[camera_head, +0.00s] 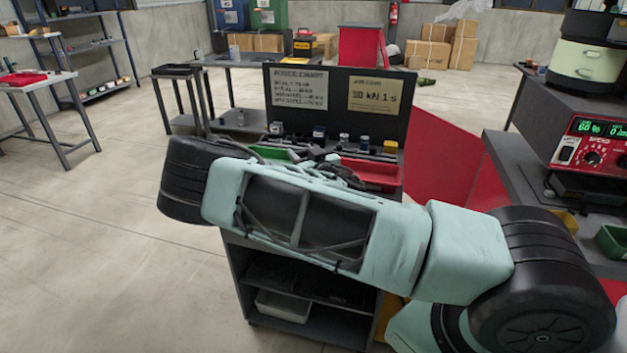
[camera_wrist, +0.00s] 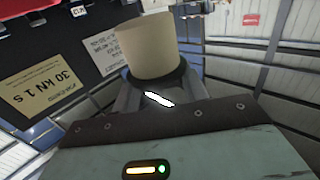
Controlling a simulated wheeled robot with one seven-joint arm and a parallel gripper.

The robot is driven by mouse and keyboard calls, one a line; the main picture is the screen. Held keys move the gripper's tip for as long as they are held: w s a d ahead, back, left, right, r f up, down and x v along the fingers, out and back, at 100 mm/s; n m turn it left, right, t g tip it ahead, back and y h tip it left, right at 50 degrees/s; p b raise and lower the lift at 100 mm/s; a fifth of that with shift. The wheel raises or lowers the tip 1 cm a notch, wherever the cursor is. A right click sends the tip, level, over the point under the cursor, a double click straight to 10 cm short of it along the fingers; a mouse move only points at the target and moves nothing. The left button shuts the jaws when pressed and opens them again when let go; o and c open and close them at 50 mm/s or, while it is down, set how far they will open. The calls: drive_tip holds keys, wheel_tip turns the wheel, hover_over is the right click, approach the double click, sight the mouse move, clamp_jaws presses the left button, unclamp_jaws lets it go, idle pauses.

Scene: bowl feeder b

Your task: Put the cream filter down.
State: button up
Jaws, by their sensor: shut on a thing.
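The cream filter (camera_wrist: 152,48) is a plain pale cylinder in the wrist view. My gripper (camera_wrist: 155,88) is shut on its lower end, and the rest of it stands out beyond the dark fingers. In the head view my own arm covers the middle of the picture, and I cannot make out the gripper or the filter there.
A dark cart (camera_head: 244,285) stands behind my arm, with a red tray (camera_head: 372,172), a green tray (camera_head: 270,153), several small parts and an upright sign board (camera_head: 337,112). At right, a bench holds a machine with a red control panel (camera_head: 598,142).

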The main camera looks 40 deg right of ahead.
wheel_tip(320, 180, down, 9)
idle(0.5)
drive_tip(key=shift+f, duration=0.1)
drive_tip(key=o, duration=1)
